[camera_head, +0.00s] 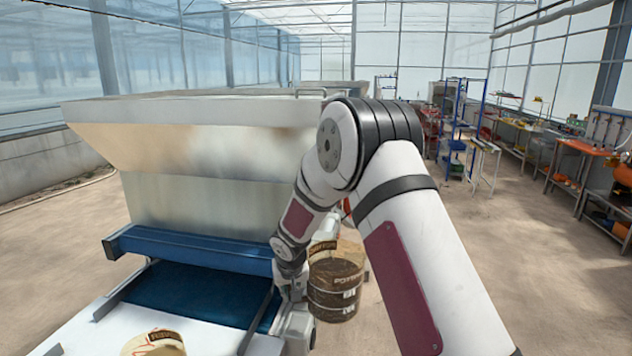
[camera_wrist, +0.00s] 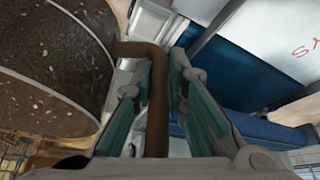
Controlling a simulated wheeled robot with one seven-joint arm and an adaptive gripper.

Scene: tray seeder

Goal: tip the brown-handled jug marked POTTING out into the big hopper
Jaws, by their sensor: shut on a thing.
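The jug marked POTTING (camera_head: 335,290) is a brown, speckled tub-shaped vessel with a pale label. It hangs to the right of the seeder, below the hopper's rim, and looks roughly upright. My gripper (camera_head: 290,286) is at its left side, partly hidden by my arm. In the wrist view my gripper's fingers (camera_wrist: 166,75) are shut on the jug's brown handle (camera_wrist: 157,100), and the jug's body fills the upper left. The big hopper (camera_head: 220,200) is a pale metal trough with sloping walls, left of my arm. Its inside is hidden.
A blue bar (camera_head: 190,248) and a dark blue bed lie below the hopper. A pale container (camera_head: 153,343) stands on the white surface at the bottom. Open floor (camera_head: 520,270) lies right; benches and shelves stand further off.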

